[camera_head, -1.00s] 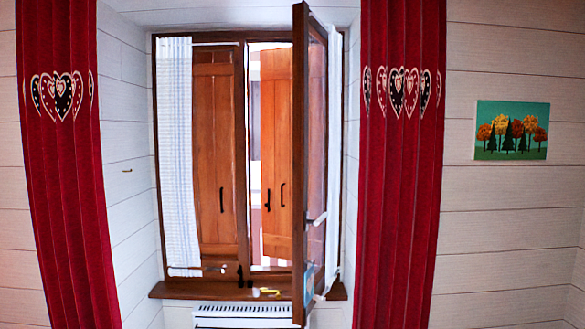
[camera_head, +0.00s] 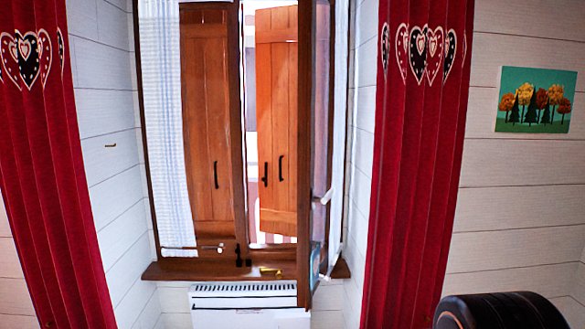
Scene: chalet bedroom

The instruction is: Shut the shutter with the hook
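Two wooden shutters hang outside the window. The left shutter (camera_head: 205,120) shows behind the closed left pane. The right shutter (camera_head: 277,90) stands ajar, with a bright gap along its left edge and below it. It carries a black handle (camera_head: 281,168) and a smaller black fitting (camera_head: 265,174) beside it. The right window sash (camera_head: 304,140) is swung open into the room, seen nearly edge-on. A small yellow, brass-like piece (camera_head: 270,271) lies on the wooden sill (camera_head: 200,271); I cannot tell whether it is the hook. My gripper is not in view.
A white radiator (camera_head: 250,300) stands under the sill. Red curtains hang at the left (camera_head: 50,170) and right (camera_head: 415,170) of the window recess. A small tree picture (camera_head: 535,100) hangs on the right wall. The open sash juts towards me.

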